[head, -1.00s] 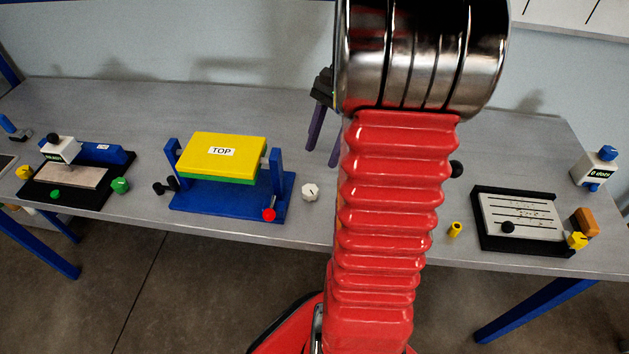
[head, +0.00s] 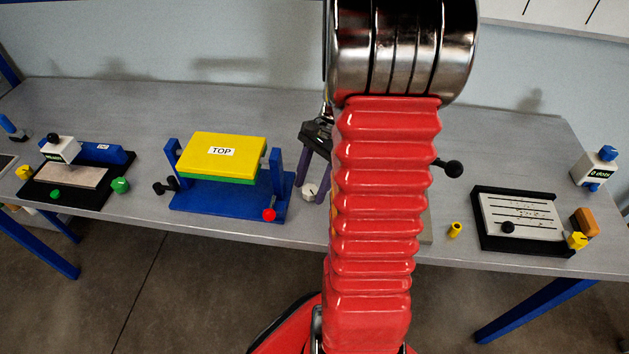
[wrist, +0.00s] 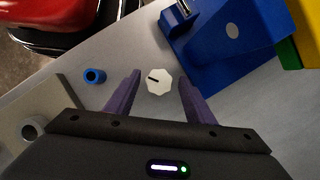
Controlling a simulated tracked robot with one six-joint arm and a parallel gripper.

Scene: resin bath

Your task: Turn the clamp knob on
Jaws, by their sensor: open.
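A white faceted knob (head: 309,191) with a dark pointer line sits on the grey bench, just right of the blue stand (head: 230,205). No label tells me whether it is the clamp knob. In the wrist view the knob (wrist: 159,81) shows between the two purple fingers, its line pointing to the upper left. My gripper (wrist: 160,77) is open, with a gap on both sides of the knob. In the head view my gripper (head: 312,172) is over the knob, partly hidden by my red arm. I cannot tell the height left between fingertips and knob.
The stand carries a yellow and green block (head: 222,155) marked TOP and has a red knob (head: 269,214). A blue ring (wrist: 94,75) and a grey block (wrist: 38,112) lie left in the wrist view. A black-framed board (head: 520,220) is at right.

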